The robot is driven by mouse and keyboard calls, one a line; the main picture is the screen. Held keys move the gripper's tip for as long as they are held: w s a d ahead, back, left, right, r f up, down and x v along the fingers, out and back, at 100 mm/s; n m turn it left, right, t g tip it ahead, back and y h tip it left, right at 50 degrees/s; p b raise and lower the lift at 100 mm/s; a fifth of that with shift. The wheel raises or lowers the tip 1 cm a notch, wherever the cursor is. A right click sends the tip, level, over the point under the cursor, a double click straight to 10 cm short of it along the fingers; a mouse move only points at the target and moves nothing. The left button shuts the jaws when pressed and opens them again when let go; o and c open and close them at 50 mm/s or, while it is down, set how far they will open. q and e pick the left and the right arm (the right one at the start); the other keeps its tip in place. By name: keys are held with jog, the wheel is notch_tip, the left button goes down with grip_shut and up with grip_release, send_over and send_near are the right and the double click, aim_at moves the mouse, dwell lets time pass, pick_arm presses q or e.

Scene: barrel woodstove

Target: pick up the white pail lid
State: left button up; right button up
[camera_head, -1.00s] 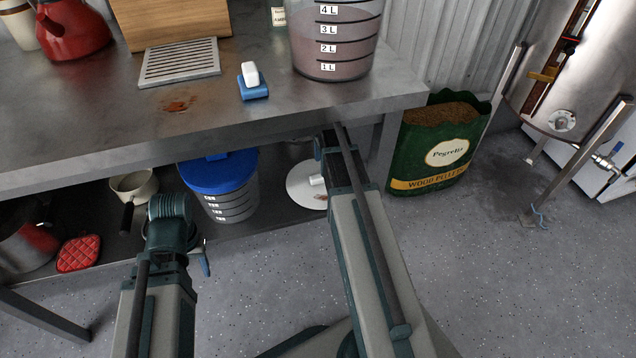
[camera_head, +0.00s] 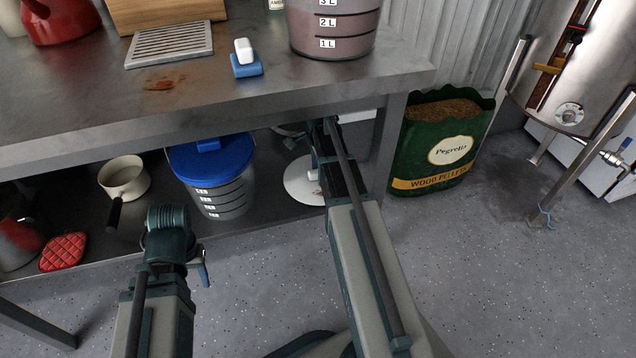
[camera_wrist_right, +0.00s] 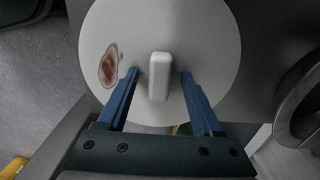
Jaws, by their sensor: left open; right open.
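The white pail lid (camera_head: 298,183) is a round white disc on the shelf under the workbench, partly hidden by my right arm in the head view. In the right wrist view the lid (camera_wrist_right: 210,40) fills the upper middle, with a white block handle (camera_wrist_right: 159,76) and a reddish-brown stain on its left part. My right gripper (camera_wrist_right: 161,73) is open, its blue fingers pointing at the lid with one on each side of the handle, apart from it in the picture. Contact cannot be told. My left gripper (camera_head: 204,268) is open and empty in front of the shelf.
A pail with a blue lid (camera_head: 212,160), a cream pot (camera_head: 124,178) and a red mitt (camera_head: 63,252) share the shelf (camera_head: 85,225). The workbench top (camera_head: 100,105) overhangs my right arm. A green pellet sack (camera_head: 440,145) stands right of it.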

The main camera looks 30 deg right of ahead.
jog(key=shift+r, duration=0.1)
jog(key=shift+c, duration=0.3)
grip_shut()
jog(key=shift+r+p, duration=0.8)
jog(key=shift+p, duration=0.05)
jog(key=shift+s+a+r+p, duration=0.2)
jog(key=shift+r+p, duration=0.4)
jog(key=shift+s+a+r+p, duration=0.2)
jog(key=shift+r+p, duration=0.35)
jog(key=s+a+r+p, duration=0.1)
jog(key=s+a, duration=0.7)
jog(key=a, duration=0.4)
jog(key=shift+s, duration=0.35)
